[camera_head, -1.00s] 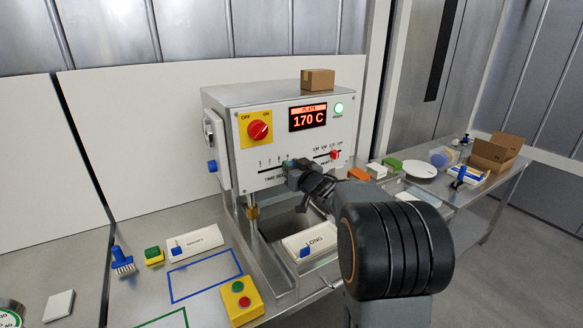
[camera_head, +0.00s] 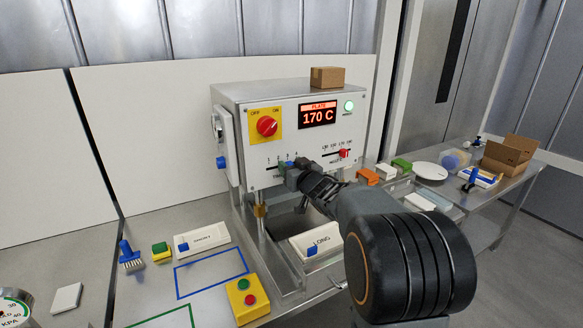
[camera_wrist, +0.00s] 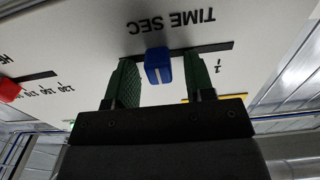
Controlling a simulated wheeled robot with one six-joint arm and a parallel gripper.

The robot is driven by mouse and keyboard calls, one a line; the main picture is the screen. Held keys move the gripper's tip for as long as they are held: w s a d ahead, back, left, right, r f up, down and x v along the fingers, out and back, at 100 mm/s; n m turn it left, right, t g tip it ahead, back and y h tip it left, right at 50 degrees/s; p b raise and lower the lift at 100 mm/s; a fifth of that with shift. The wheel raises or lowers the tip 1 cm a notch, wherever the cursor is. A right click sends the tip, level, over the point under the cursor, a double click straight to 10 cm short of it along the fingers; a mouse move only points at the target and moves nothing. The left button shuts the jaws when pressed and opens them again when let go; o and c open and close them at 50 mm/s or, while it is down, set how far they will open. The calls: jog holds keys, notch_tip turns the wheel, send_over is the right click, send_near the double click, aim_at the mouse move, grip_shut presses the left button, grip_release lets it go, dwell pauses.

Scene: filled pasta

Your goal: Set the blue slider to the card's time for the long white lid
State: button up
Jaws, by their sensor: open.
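The blue slider (camera_wrist: 158,66) sits in the TIME SEC slot on the machine's white front panel. In the wrist view, which shows the panel upside down, my gripper (camera_wrist: 159,78) is open with one green finger on each side of the slider. Small gaps show between slider and fingers. In the head view my gripper (camera_head: 292,172) is at the time slot and covers part of it, so the slider's exact mark cannot be read. The long white lid (camera_head: 326,236), marked LONG, lies in front of the machine. I cannot make out the card.
The red slider (camera_head: 343,153) is in the heat slot to the right. A red knob (camera_head: 267,126) on yellow and a display (camera_head: 319,116) reading 170 C are above.

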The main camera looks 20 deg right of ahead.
jog(key=shift+s, duration=0.1)
jog(key=s+d+b, duration=0.1)
jog(key=s, duration=1.2)
jog(key=shift+s+d, duration=0.3)
